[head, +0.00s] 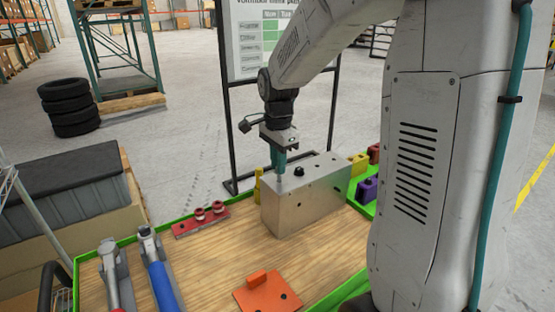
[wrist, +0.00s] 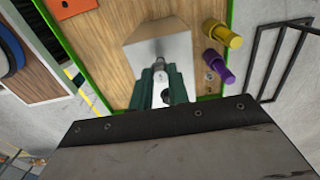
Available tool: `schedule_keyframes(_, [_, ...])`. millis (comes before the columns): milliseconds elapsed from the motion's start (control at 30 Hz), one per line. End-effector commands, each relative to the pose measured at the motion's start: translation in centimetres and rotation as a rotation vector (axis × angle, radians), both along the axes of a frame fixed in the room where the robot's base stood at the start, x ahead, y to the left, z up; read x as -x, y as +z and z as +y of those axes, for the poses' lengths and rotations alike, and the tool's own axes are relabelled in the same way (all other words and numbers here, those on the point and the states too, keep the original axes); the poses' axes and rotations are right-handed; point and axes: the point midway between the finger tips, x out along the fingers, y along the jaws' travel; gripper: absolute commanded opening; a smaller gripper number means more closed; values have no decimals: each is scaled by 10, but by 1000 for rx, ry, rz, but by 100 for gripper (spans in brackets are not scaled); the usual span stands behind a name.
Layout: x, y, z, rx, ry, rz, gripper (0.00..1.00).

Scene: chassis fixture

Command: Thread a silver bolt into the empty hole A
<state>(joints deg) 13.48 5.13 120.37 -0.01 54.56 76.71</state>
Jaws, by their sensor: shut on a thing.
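A grey metal chassis block (head: 300,210) stands on the wooden bench top, with dark round spots on its top and sides. My gripper (head: 279,168) points down over the left end of its top, its teal fingers close together. A small silver bolt (head: 279,178) shows under the fingertips, at or just above the top face; I cannot tell whether it touches or sits in a hole. In the wrist view my gripper (wrist: 161,82) is shut around the silver bolt (wrist: 159,61), above the block (wrist: 160,45). No letter marking hole A is legible, and the fingers hide the spot beneath.
A red fixture (head: 202,222) with two knobs lies left of the block, an orange plate (head: 268,295) in front. Purple (head: 367,188) and yellow (head: 359,163) pieces stand to the right. Blue-handled (head: 162,280) and grey tools lie at left. A green rim edges the bench.

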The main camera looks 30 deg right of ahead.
Motion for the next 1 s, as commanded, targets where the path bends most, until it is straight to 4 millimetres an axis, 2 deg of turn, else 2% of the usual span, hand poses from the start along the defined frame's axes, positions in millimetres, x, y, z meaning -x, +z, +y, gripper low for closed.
schedule_keyframes(1000, [0,-17,0,0,0,-1,0])
